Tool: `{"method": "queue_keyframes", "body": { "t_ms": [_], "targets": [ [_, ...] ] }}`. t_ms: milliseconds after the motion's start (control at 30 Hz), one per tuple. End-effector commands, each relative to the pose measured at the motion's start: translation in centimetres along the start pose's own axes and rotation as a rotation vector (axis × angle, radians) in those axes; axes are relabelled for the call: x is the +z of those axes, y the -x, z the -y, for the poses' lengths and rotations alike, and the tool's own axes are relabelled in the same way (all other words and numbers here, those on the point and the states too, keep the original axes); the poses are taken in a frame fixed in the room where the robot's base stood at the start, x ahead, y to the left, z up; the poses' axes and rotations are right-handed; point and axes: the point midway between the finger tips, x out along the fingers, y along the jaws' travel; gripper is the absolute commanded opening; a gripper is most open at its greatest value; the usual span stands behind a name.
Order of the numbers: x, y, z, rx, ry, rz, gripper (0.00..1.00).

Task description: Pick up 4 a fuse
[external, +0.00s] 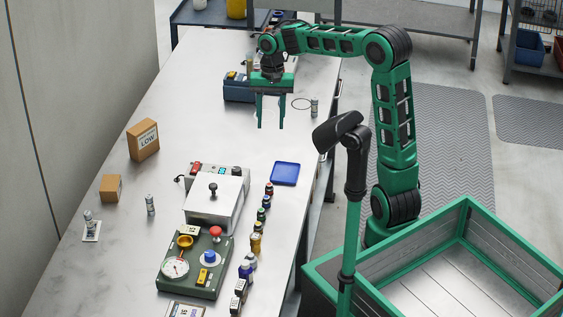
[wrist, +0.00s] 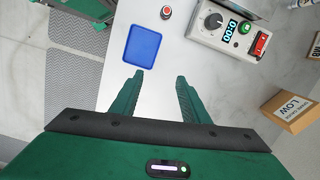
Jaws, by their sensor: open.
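My gripper (external: 270,126) is open and empty, with its fingers pointing down above the far half of the bench. In the wrist view its two fingertips (wrist: 160,78) are apart with only bare bench between them. Small grey cylinders that look like fuses stand on the bench: one (external: 314,107) near the right edge, right of my gripper, one (external: 150,205) left of the white machine, and one (external: 88,222) on a white card at the far left. I cannot read any number on them. No such cylinder shows clearly in the wrist view.
A blue tray (external: 285,173) lies nearer than my gripper; the wrist view shows it (wrist: 143,46) too. A white machine (external: 215,197), a green gauge box (external: 195,262), several bottles and two cartons (external: 143,142) stand on the bench. The middle is clear.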

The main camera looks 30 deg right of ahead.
Motion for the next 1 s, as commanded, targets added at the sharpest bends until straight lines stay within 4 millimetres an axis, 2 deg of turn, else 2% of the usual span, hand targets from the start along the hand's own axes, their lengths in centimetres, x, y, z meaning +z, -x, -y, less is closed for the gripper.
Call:
{"method": "queue_keyframes", "body": {
  "t_ms": [33,100,300,467,600,700,800,1000],
  "targets": [
    [0.4,-0.9,2.5,-0.016,0.001,0.033,0.42],
    [1.3,-1.9,5.8,-0.041,-0.008,0.076,0.42],
    [5.0,-4.0,14.4,-0.114,-0.046,0.229,0.42],
    [8.7,-4.6,20.3,-0.165,-0.092,0.384,0.42],
    [12.0,-4.3,24.8,-0.198,-0.145,0.540,0.42],
    [14.0,-3.5,27.2,-0.212,-0.184,0.649,0.42],
    [15.2,-2.7,28.9,-0.219,-0.218,0.733,0.42],
    [16.6,-1.4,30.9,-0.221,-0.266,0.857,0.42]
  ]
}}
